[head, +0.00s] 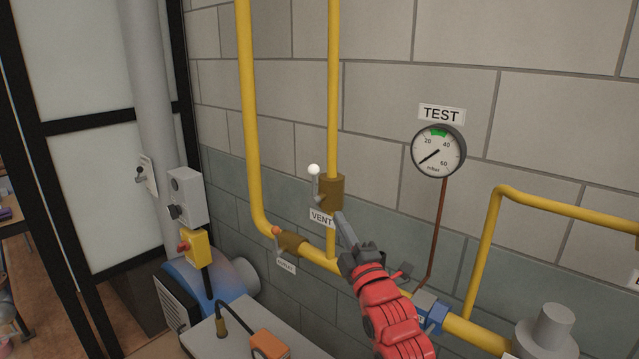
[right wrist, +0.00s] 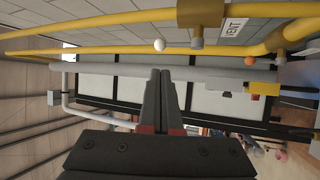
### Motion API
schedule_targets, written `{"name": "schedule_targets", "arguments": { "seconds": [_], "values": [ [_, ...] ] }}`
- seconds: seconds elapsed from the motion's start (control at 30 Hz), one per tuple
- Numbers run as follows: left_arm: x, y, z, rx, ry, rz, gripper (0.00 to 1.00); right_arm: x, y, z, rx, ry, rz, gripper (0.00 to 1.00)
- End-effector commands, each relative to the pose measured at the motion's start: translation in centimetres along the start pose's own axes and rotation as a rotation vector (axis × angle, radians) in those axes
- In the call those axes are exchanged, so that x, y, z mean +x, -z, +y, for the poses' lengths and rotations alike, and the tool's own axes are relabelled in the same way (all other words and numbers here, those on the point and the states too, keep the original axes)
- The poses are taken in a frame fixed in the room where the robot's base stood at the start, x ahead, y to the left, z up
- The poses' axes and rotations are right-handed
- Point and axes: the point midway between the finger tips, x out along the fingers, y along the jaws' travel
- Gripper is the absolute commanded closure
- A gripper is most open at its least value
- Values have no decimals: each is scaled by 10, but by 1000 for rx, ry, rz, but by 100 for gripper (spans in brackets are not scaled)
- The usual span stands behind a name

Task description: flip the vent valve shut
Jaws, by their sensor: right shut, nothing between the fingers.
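The vent valve is a brass block (head: 331,192) on the vertical yellow pipe, above the VENT label (head: 321,218). Its grey lever points up beside the pipe and ends in a white knob (head: 314,170). My right gripper (head: 341,217) is shut and empty, with its tips just below the brass block in the head view. In the right wrist view, the shut fingers (right wrist: 164,74) point toward the white knob (right wrist: 159,45), which appears apart from them. The brass block (right wrist: 200,14) also shows there. My left gripper is not in view.
A second brass valve (head: 291,241) with an orange knob sits lower left on the yellow pipe. A blue valve (head: 430,313) is to the lower right. A gauge (head: 438,151) under a TEST label hangs on the wall. A yellow switch box (head: 195,248) is at left.

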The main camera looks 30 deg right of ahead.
Motion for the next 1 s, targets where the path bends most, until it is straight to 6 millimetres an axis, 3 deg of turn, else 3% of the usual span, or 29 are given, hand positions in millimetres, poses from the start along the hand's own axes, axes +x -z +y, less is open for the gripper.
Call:
{"name": "schedule_targets", "arguments": {
  "seconds": [0.47, 1.0],
  "values": [
    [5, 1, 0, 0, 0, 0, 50, 9, 0, 1, -2, 5, 0, 100],
    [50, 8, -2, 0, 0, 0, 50, 108, 1, 3, 0, 7, 0, 100]
  ]
}}
